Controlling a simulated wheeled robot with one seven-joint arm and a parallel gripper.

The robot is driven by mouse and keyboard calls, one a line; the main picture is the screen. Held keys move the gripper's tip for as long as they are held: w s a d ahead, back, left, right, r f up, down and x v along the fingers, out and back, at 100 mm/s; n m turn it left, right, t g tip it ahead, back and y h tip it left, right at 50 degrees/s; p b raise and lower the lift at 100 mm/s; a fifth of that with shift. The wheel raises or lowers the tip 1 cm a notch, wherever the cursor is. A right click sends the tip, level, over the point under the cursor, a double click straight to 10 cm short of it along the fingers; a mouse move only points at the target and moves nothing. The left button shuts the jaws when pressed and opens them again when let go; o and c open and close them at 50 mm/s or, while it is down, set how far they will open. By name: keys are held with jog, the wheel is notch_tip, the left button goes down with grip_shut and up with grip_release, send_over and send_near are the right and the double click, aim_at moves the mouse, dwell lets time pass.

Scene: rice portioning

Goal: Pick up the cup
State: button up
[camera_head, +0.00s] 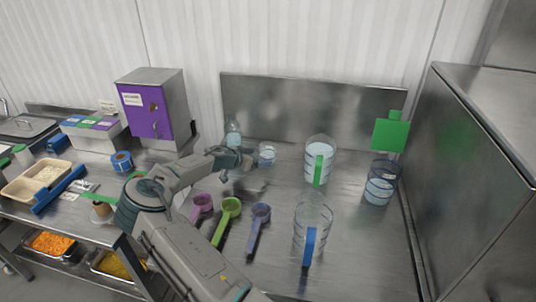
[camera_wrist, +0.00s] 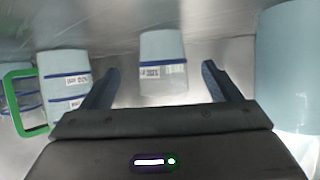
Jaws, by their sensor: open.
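A small clear cup (camera_head: 267,155) with a blue band stands on the steel counter near the back. My gripper (camera_head: 246,156) is low over the counter just left of it, pointing toward it. In the wrist view the cup (camera_wrist: 163,80) is ahead, centred between the two fingers of my open gripper (camera_wrist: 160,69). It shows a small white label and blue lines. The fingers appear apart from it, with nothing held.
A bottle (camera_head: 233,131) stands behind my gripper. A green-handled pitcher (camera_head: 327,146), a dark-rimmed pitcher (camera_head: 379,190) and a blue-handled pitcher (camera_head: 316,214) stand to the right. Purple (camera_head: 202,203), green (camera_head: 230,207) and blue (camera_head: 261,212) scoops lie in front.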

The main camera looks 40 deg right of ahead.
aim_at(262, 155)
jog(key=shift+w+d+f+p, duration=0.1)
jog(key=shift+d+p, duration=0.5)
jog(key=p+x, duration=0.1)
jog(key=x, duration=0.2)
jog(key=shift+w+d+f+p, duration=0.1)
jog(key=shift+w+d+p, duration=0.05)
jog(key=shift+p, duration=0.25)
jog(key=shift+d+f, duration=0.25)
jog(key=shift+d, duration=0.05)
jog(key=c, duration=1)
jog(key=shift+c, duration=0.7)
jog(key=shift+r, duration=0.15)
